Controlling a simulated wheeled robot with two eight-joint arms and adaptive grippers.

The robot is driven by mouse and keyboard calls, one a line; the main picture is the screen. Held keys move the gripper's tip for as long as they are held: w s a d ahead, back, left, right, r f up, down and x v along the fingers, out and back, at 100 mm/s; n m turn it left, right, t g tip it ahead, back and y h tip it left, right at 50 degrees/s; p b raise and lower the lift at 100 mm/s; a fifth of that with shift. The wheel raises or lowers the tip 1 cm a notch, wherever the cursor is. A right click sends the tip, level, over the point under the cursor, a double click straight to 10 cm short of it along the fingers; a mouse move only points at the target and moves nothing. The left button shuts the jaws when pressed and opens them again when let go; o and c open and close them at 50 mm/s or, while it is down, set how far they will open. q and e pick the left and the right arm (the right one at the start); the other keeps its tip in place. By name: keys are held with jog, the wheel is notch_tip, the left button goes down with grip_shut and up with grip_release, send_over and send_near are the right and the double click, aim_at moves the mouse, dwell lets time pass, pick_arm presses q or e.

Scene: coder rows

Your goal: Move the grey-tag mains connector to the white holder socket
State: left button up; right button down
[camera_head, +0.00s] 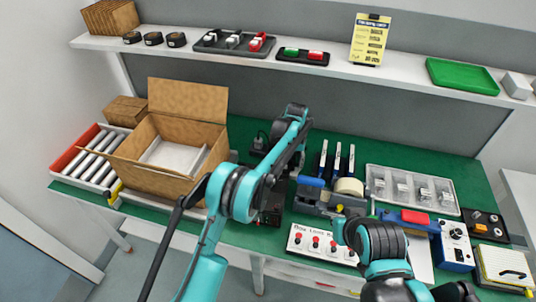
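I cannot make out a grey tag on any connector at this size. A small black block with a thin cable (260,143) stands at the back of the green table, left of my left arm; I cannot tell whether it is the connector or a socket. No white holder socket can be told apart for certain. My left arm reaches over the middle of the table and bends down; its dark gripper (275,192) is low over the table, mostly hidden behind the arm and against dark equipment. Its fingers cannot be read. My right arm is at the lower right; its gripper does not show clearly.
An open cardboard box (140,143) and a red-ended tray of rolls (67,153) stand left. A tape dispenser (309,198), a white panel with red knobs (296,238), a clear parts tray (376,172) and a blue-white meter (455,243) crowd the right. A shelf (160,46) runs behind.

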pick_arm(q)
notch_tip(320, 180, up, 12)
jog(key=s+a+r+t, duration=0.2)
jog(key=s+a+r, duration=0.2)
jog(key=a+r, duration=0.45)
jog(key=s+a+r+n+t, duration=0.2)
jog(key=s+a+r, duration=0.4)
jog(key=s+a, duration=0.35)
jog(key=s+a+f+t, duration=0.1)
jog(key=s+a+f, duration=0.2)
jog(key=s, duration=0.4)
jog(key=s+a+f+t, duration=0.1)
jog(key=s+a+f, duration=0.2)
jog(key=s, duration=0.4)
jog(key=s+a+f+n+t, duration=0.1)
jog(key=s+a+f, duration=0.1)
jog(key=s, duration=0.5)
jog(key=shift+s+a+f, duration=0.15)
jog(key=shift+a+f, duration=0.25)
jog(key=shift+a, duration=0.15)
